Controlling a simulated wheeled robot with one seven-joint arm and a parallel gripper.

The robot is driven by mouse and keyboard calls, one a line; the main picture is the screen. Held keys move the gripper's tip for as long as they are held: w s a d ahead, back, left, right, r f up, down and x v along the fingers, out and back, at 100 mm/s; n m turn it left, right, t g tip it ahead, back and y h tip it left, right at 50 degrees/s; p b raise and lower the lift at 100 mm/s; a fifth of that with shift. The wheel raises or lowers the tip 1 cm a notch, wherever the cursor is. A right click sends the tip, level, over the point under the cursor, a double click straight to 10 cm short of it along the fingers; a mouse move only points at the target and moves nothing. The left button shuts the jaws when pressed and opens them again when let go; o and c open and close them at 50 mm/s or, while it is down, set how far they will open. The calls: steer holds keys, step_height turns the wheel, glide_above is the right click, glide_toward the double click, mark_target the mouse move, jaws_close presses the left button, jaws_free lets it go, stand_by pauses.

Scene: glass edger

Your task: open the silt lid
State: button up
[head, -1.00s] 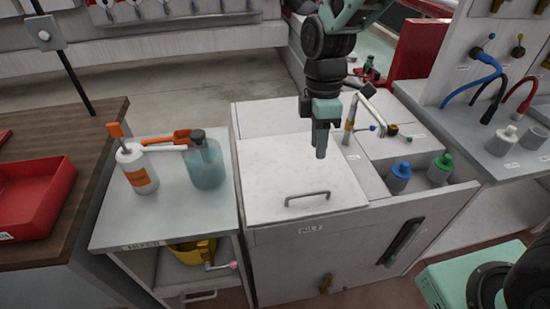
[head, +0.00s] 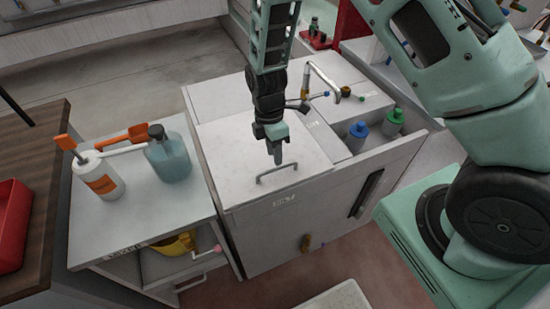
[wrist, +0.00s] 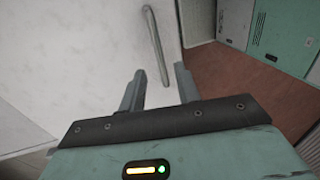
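The silt lid (head: 235,150) is a flat white panel on top of the white cabinet, lying closed. Its grey bar handle (head: 277,172) runs along the front edge, above a small label. In the wrist view the handle (wrist: 155,45) stands out from the white lid (wrist: 75,50), ahead of the fingers. My gripper (head: 276,157) points down over the lid, just behind the handle in the head view. In the wrist view my gripper (wrist: 158,85) has its two fingers apart with nothing between them. I cannot tell how high the fingertips are above the lid.
A tap (head: 325,80) stands behind the lid on the right. Blue-capped (head: 357,137) and green-capped (head: 393,121) bottles sit in a trough to the right.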

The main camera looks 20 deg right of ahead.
steer(key=shift+s+f, duration=0.2)
steer(key=shift+f, duration=0.8)
steer(key=shift+s+f, duration=0.2)
steer(key=shift+f, duration=0.75)
steer(key=shift+c, duration=0.3)
jaws_close()
steer(key=shift+r+p, duration=0.1)
steer(key=shift+p, duration=0.2)
